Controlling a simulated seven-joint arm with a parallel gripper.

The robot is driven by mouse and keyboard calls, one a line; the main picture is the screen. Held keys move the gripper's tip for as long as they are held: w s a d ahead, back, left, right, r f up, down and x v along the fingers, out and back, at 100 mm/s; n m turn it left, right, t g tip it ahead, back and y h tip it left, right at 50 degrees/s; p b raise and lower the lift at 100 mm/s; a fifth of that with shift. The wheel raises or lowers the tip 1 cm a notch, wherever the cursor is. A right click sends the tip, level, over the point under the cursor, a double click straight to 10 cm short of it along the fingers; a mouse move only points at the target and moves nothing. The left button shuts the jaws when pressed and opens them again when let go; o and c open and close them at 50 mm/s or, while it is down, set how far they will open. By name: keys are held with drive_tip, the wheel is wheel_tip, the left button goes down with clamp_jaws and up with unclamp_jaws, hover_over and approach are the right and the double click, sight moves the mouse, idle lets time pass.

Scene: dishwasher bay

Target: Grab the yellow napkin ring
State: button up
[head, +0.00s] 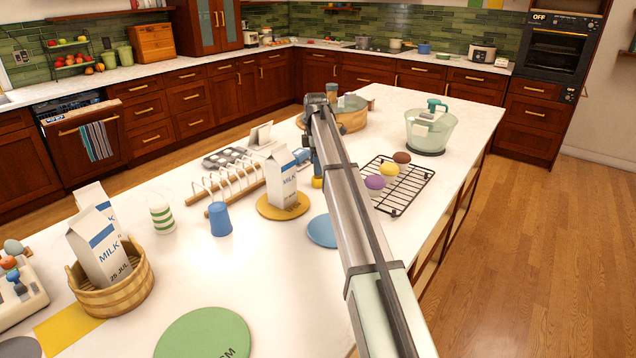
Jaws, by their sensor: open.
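A small yellow object (317,182), which looks like the yellow napkin ring, shows on the white island just right of the milk carton on the round orange mat. My arm crosses close beside it and hides part of that area. My gripper (316,168) points down from the arm's far end, directly above the yellow object in the picture. It is open. The fingertips are too small to tell whether they touch the ring or are around it.
A milk carton (281,178) stands close on the left, on an orange mat (268,210). A toast rack (232,183), a blue cup (219,219) and a blue disc (321,231) are near. A black wire rack (408,192) with egg-shaped items lies right.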

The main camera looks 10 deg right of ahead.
sight(317, 178)
drive_tip(key=shift+s+d+f, duration=0.1)
drive_tip(key=shift+s+f, duration=0.1)
drive_tip(key=shift+f, duration=1.3)
drive_tip(key=shift+s+f, duration=0.15)
drive_tip(key=shift+f, duration=1.35)
drive_tip(key=shift+c, duration=0.2)
drive_tip(key=c, duration=1)
